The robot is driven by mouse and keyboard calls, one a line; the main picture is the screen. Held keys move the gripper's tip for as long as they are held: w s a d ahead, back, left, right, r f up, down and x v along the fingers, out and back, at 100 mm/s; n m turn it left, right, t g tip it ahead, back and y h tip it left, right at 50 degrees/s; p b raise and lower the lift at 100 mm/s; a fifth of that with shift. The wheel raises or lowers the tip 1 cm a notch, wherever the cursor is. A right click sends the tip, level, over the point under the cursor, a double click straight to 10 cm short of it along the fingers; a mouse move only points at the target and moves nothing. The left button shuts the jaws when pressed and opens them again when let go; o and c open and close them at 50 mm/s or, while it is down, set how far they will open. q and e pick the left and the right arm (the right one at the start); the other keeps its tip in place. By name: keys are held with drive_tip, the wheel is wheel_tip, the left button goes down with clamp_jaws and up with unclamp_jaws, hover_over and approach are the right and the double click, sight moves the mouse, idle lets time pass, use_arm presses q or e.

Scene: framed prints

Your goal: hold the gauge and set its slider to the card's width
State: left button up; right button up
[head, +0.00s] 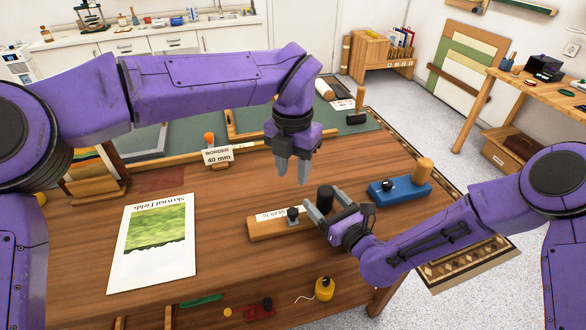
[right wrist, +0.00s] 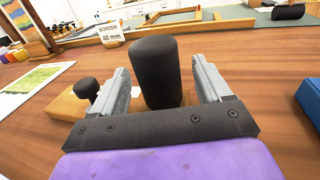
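The gauge (head: 268,230) is a wooden bar lying on the brown table, with a white scale strip, a small black knob (head: 293,214) and an upright black handle (head: 325,197). The card (head: 217,155) reads "BORDER 40 mm" and stands behind the gauge; it also shows in the right wrist view (right wrist: 110,34). My right gripper (head: 318,216) is low at the gauge's right end. Its open fingers lie on either side of the black handle (right wrist: 156,72), with gaps visible. My left gripper (head: 292,180) hangs above the table behind the gauge, fingers down, apart and empty. The slider's scale reading is too small to tell.
A blue block (head: 400,190) with a black knob and wooden peg sits right of the gauge. A green landscape print (head: 155,242) lies at left. A mallet (head: 358,108) stands farther back. Bare table lies between print and gauge.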

drive_tip(key=v, duration=1.2)
